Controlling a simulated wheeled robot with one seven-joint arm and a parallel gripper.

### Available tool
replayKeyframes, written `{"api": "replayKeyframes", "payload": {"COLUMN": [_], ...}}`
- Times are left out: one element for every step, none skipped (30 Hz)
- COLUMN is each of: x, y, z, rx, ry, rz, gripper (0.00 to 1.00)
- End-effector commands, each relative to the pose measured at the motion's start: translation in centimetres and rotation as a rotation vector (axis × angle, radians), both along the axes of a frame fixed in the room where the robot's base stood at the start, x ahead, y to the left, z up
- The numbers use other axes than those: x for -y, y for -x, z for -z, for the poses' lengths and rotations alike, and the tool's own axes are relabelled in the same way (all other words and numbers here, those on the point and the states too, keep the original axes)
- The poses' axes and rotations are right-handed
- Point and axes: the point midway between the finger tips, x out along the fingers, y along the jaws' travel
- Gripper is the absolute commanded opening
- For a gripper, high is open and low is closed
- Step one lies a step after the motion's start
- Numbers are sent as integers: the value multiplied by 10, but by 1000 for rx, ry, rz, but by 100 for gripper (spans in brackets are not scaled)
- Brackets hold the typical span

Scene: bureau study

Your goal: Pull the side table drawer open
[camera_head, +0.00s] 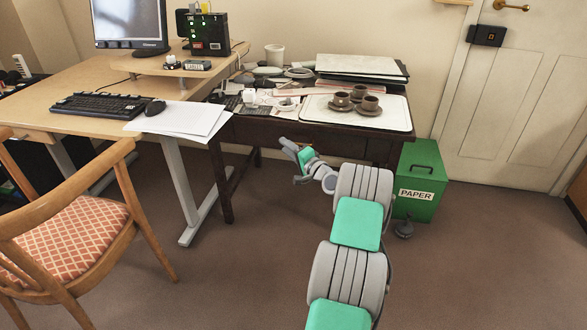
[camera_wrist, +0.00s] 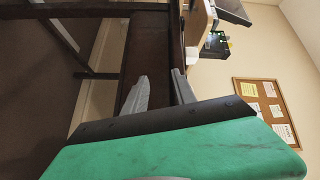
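The side table (camera_head: 262,136) is dark wood and stands behind my arm in the head view, its top covered with things. Its dark front panel (camera_wrist: 148,48) shows turned on its side in the wrist view. I cannot make out a drawer handle or a drawer gap in either view. My gripper (camera_head: 290,161) is in front of the table, below the top's front edge. In the wrist view my gripper (camera_wrist: 160,88) has its two grey fingers apart with nothing held between them. Whether a fingertip touches the table front is unclear.
A white tray (camera_head: 391,124) with brown cups sits on the table top. A green paper bin (camera_head: 428,163) stands to its right. A desk (camera_head: 95,122) and a wooden chair (camera_head: 66,221) are at left.

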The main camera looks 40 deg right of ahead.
Motion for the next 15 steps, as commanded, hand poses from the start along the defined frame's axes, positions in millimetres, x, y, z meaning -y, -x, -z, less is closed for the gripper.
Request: {"api": "replayKeyframes", "payload": {"x": [24, 34, 43, 48, 51, 54, 54, 54, 55, 55, 55, 56, 56, 57, 58], "y": [14, 21, 28, 31, 33, 33, 30, 27, 21, 15, 9, 1, -5, -11, -18], "z": [31, 36, 41, 42, 43, 42, 42, 41, 40, 39, 38, 39, 38, 37, 36], "rx": [50, 75, 101, 117, 127, 134, 136, 137, 136, 136, 136, 135, 134, 134, 134], "ry": [-47, -70, -92, -104, -113, -118, -119, -119, -118, -118, -116, -117, -117, -115, -117], "rz": [40, 57, 74, 83, 88, 92, 92, 92, 91, 90, 90, 90, 90, 90, 90], "gripper": [32, 32, 32, 32, 32, 32, 32, 32, 32, 32, 32, 32, 32, 32, 32]}}
